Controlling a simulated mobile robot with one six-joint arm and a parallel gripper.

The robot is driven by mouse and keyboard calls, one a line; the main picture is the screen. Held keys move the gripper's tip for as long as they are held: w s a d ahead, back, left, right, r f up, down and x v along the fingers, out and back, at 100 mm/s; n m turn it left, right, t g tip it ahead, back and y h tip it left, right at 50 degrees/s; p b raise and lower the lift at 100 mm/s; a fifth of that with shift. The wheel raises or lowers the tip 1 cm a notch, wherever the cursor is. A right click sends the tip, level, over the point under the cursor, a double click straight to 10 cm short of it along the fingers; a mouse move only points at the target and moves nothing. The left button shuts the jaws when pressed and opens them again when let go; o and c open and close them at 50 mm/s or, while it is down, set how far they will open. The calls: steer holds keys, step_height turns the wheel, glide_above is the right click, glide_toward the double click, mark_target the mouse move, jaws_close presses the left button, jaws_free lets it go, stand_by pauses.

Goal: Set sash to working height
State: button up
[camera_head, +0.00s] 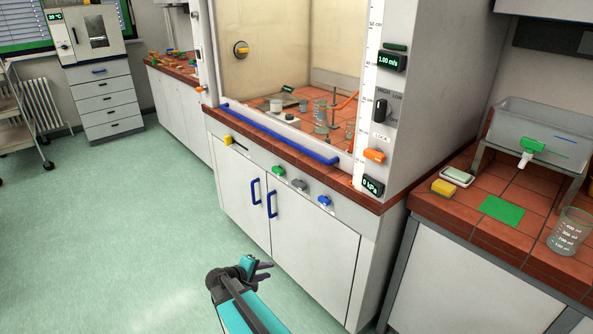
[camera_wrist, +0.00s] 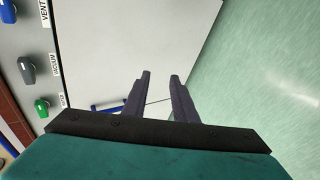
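The fume hood's sash (camera_head: 290,42) is a clear pane in the upper middle of the head view. A long blue handle bar (camera_head: 280,134) runs along the hood's lower front edge. A vertical scale (camera_head: 371,80) with height marks is on the right post. My gripper (camera_head: 262,270) is in front of the cupboard doors, well below the handle bar and apart from it. In the wrist view my gripper (camera_wrist: 160,78) has its two dark fingers spread with nothing between them.
Blue door handles (camera_head: 263,199) stick out from the white cupboard. Green, grey and blue knobs (camera_head: 300,186) sit below the ledge. Glassware (camera_head: 320,112) stands inside the hood. A beaker (camera_head: 568,232) stands on the right bench (camera_head: 480,240). Green floor (camera_head: 110,220) at left is clear.

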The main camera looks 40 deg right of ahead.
steer(key=w+d+r+n+t+h+b, duration=0.1)
steer(key=w+d+r+h, duration=0.1)
steer(key=w+d+r, duration=0.4)
steer(key=w+d+r+t+h, duration=0.1)
steer(key=d+r+h, duration=0.1)
steer(key=d+r, duration=0.5)
steer(key=n+t+h+b, duration=0.1)
steer(key=n+t+h, duration=0.1)
steer(key=t+h, duration=0.15)
glide_toward(294, 145)
steer(key=a+f, duration=0.2)
steer(key=a, duration=0.1)
steer(key=shift+d+r+h, duration=0.2)
steer(key=shift+h, duration=0.15)
steer(key=shift+d, duration=0.1)
steer(key=shift+p+x, duration=1.45)
steer(key=shift+x, duration=5.35)
steer(key=shift+s+f, duration=0.1)
steer(key=shift+f, duration=0.05)
steer(key=shift+c, duration=0.4)
